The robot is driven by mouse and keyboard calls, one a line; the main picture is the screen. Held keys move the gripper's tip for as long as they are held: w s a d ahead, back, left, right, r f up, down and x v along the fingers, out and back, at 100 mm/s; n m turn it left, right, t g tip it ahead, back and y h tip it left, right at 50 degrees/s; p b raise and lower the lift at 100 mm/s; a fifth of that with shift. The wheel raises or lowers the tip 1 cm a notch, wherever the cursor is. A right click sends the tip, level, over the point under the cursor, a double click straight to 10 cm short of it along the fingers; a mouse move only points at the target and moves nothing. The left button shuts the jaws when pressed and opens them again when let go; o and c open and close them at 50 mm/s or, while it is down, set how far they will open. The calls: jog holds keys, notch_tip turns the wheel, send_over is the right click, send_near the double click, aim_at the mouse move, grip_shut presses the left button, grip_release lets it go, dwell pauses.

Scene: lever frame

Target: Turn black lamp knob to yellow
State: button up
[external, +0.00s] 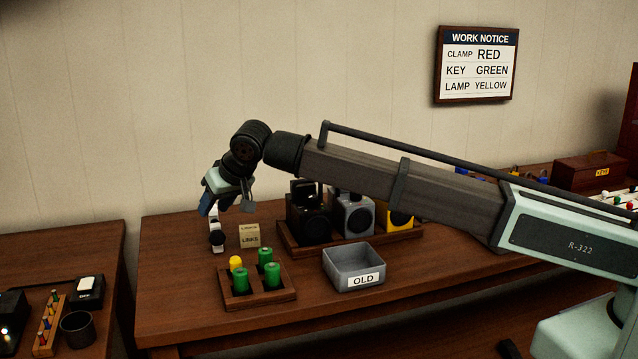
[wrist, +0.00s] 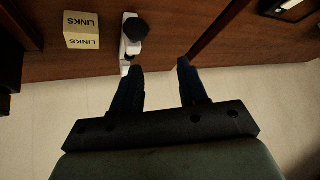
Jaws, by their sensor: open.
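My gripper (external: 228,203) is open and empty above the back left of the table. In the wrist view its two dark fingers (wrist: 157,70) are spread, with nothing between them. A white upright piece with a round black knob (external: 216,238) stands just below my gripper; in the wrist view the black knob (wrist: 135,28) is ahead of the left finger, apart from it. A black box (external: 305,217) with a dark round front stands in a wooden tray, partly hidden by my arm. I cannot tell which is the lamp, and no knob setting is readable.
A LINKS box (external: 249,237) stands beside the white piece. A grey box (external: 352,215) and yellow box (external: 399,218) share the tray. A wooden holder (external: 258,298) with green and yellow cylinders and an OLD bin (external: 353,267) are in front. The wall notice (external: 477,65) reads LAMP YELLOW.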

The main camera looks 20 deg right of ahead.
jog(key=w+d+r+m, duration=0.3)
jog(key=w+d+r, duration=0.9)
jog(key=w+d, duration=0.15)
jog(key=m+g+h, duration=0.4)
jog(key=m+g, duration=0.2)
send_near(312, 196)
notch_tip(312, 196, down, 9)
jog(key=shift+a, duration=0.15)
jog(key=c, duration=0.8)
